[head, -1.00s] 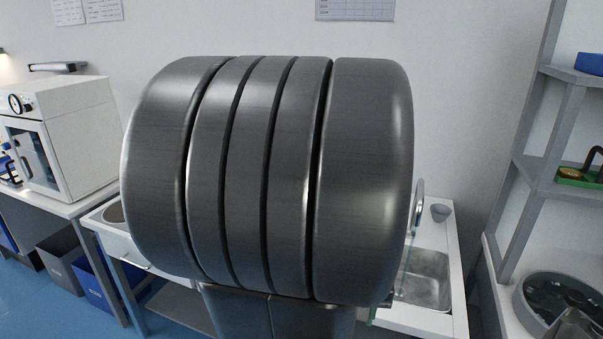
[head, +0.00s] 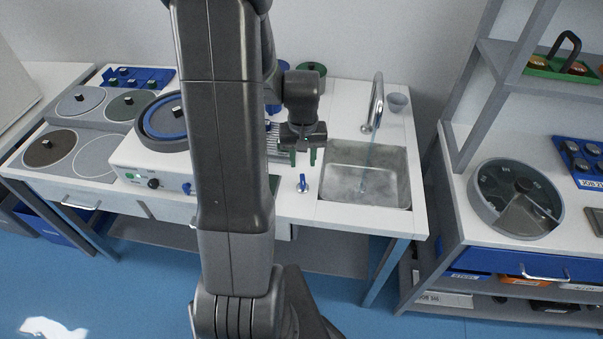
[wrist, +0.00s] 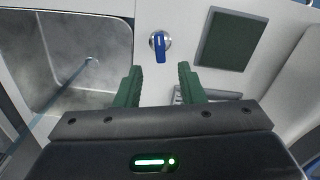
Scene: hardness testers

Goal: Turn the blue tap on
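The blue tap (head: 302,183) is a small blue lever on a round metal base, on the white counter just left of the sink. In the wrist view the blue tap (wrist: 160,46) lies ahead of my fingers, its lever pointing toward them. My gripper (head: 302,157) has two green fingers, parted and empty, behind the tap and apart from it. In the wrist view my gripper (wrist: 158,82) is open, with the tap in line with the gap. A curved metal spout (head: 376,105) stands behind the sink (head: 340,195). A thin bluish stream runs from it into the basin.
A polishing machine with a blue disc (head: 166,122) stands left of my arm. A grey cup (head: 397,102) is behind the sink. A shelf rack and a round grey tray (head: 480,205) are on the right.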

